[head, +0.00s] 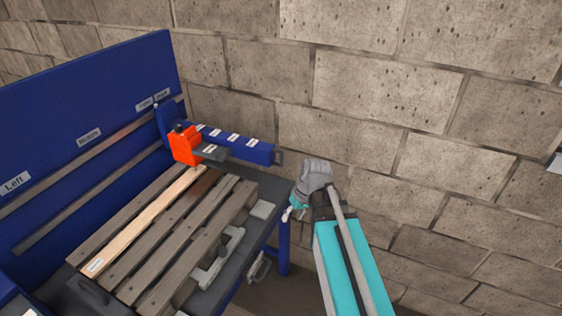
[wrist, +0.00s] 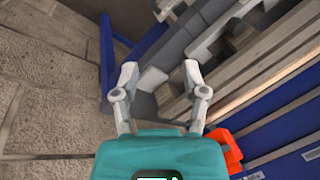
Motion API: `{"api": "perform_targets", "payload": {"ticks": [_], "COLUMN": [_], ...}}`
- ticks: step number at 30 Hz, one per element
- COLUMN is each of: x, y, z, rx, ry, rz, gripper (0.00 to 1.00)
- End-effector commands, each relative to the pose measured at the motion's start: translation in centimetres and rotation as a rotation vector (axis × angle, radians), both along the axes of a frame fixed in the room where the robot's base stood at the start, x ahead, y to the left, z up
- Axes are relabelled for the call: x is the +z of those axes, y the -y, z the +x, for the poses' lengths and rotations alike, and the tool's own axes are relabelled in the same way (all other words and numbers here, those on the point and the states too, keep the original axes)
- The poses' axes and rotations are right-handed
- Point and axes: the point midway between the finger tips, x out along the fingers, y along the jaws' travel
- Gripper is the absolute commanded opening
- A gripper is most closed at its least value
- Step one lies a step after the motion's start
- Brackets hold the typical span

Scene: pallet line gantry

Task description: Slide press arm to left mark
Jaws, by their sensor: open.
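The press arm (head: 245,149) is a blue beam with several small white labels, sticking out from the blue back panel at its right end. An orange-red block (head: 185,145) with a dark knob sits on it; an orange-red part also shows at the lower right of the wrist view (wrist: 227,152). The left mark (head: 14,184) is a white "Left" label at the far left of the panel. My gripper (head: 293,211) is open and empty, right of the pallet and apart from the press arm. In the wrist view its two fingers (wrist: 160,72) are spread with nothing between them.
A wooden pallet (head: 170,239) with one lighter slat lies on the dark table below the panel. Rails run along the panel, past a "Middle" label (head: 88,136). A stone block wall (head: 385,105) stands behind and to the right. A blue table leg (head: 283,250) is near my gripper.

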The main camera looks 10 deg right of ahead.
Motion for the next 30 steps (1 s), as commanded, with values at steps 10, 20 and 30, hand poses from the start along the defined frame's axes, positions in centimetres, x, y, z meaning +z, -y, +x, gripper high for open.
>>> {"api": "perform_targets", "payload": {"ticks": [10, 20, 30], "x": [-1.3, 1.1, 4.1], "y": [1.4, 6.7, 12.8], "z": [8.4, 15.2, 18.5], "rx": [0.273, 0.449, 0.509], "ry": [0.309, 0.809, 1.238], "rz": [0.415, 0.681, 0.752], "gripper": [0.57, 0.57, 0.57]}}
